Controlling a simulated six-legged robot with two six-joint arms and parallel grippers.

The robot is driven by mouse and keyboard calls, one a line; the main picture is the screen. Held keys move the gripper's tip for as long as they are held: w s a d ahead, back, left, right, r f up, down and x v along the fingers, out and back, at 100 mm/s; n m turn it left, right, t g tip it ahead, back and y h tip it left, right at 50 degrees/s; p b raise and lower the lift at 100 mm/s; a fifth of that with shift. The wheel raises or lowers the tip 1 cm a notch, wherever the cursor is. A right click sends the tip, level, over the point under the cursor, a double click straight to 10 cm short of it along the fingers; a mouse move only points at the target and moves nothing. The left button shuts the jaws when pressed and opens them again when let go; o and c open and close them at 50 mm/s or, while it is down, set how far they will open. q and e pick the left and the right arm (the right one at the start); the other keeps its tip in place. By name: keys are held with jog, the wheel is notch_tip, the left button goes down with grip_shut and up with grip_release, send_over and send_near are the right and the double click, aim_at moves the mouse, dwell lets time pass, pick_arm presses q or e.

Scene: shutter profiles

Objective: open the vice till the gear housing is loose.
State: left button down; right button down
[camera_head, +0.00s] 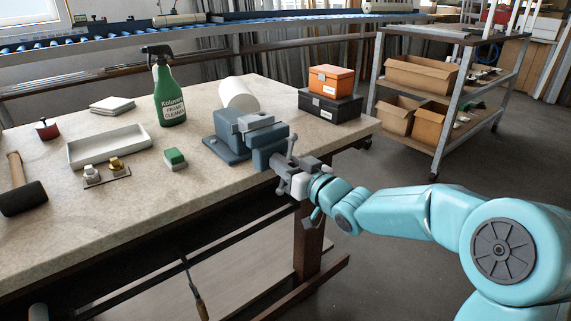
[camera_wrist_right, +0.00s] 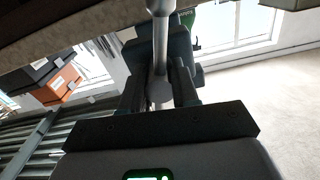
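The blue-grey vice (camera_head: 231,131) is fixed near the bench's right front corner. A lighter grey piece, apparently the gear housing (camera_head: 256,122), sits at its jaws; I cannot tell how tightly it is held. The vice's steel handle bar (camera_head: 291,147) stands roughly upright in front of the jaws. My right gripper (camera_head: 297,172) is at this bar. In the right wrist view the bar (camera_wrist_right: 161,30) and its round knob (camera_wrist_right: 160,92) lie between the fingers; contact on both sides is unclear. My left gripper is out of view.
Orange and black boxes (camera_head: 331,79) are behind right. A mallet (camera_head: 22,197) lies far left.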

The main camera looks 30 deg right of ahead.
jog(key=shift+r+m+p, duration=0.1)
jog(key=shift+m+p, duration=0.2)
jog(key=shift+m, duration=1)
jog(key=c, duration=0.8)
grip_release()
jog(key=shift+c, duration=0.2)
jog(key=s+d+p, duration=0.1)
jog(key=s, duration=1.5)
jog(key=shift+s+d, duration=0.15)
jog(key=shift+s, duration=0.05)
